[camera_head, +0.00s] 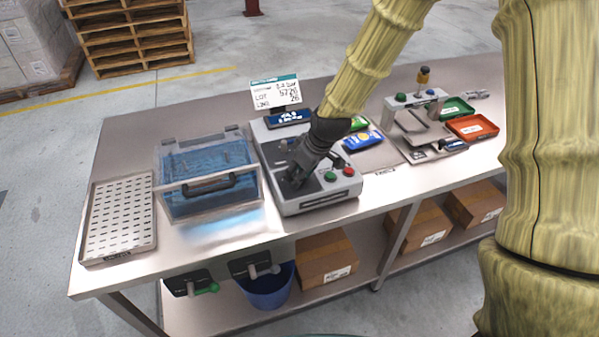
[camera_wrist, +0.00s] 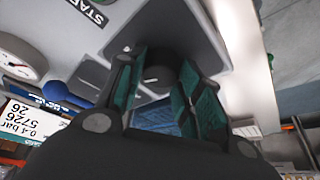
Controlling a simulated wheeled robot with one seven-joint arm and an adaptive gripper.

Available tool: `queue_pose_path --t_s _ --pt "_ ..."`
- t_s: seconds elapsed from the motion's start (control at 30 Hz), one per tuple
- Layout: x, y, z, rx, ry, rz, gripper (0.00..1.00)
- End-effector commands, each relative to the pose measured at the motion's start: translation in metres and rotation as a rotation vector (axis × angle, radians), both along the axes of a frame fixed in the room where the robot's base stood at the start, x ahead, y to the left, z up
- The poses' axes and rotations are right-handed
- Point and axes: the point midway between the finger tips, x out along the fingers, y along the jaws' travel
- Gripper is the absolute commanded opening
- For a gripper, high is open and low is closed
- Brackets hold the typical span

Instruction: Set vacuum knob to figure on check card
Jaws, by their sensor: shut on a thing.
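The check card (camera_head: 276,94) stands upright at the back of the grey machine (camera_head: 327,196). It shows inverted in the wrist view (camera_wrist: 32,122), where I read "0.4 bar", "5726" and "26". The dark vacuum knob (camera_wrist: 160,74) sits on the machine's dark panel, between my fingers in the wrist view. My gripper (camera_head: 291,181) points down at the panel and is shut on the knob. In the head view my gripper hides the knob. A dial gauge (camera_wrist: 20,60) shows partly at the wrist view's left edge; its reading is not legible.
A clear blue-tinted box (camera_head: 207,181) and a perforated tray (camera_head: 120,216) stand left of the machine. Green (camera_head: 330,176) and red buttons sit on its front. Bags, another grey device (camera_head: 415,125) and red and green trays are to the right.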

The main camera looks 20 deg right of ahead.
Motion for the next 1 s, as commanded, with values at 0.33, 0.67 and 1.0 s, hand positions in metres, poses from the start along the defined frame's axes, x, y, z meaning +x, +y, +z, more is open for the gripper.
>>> queue_pose_path --t_s 0.33,0.67,1.0 --pt "0.001 0.000 0.001 -0.001 -0.002 0.001 0.57" --pt "-0.002 -0.002 0.009 0.001 -0.002 0.001 0.57" --pt "-0.015 -0.011 0.047 0.001 -0.003 0.001 0.57"
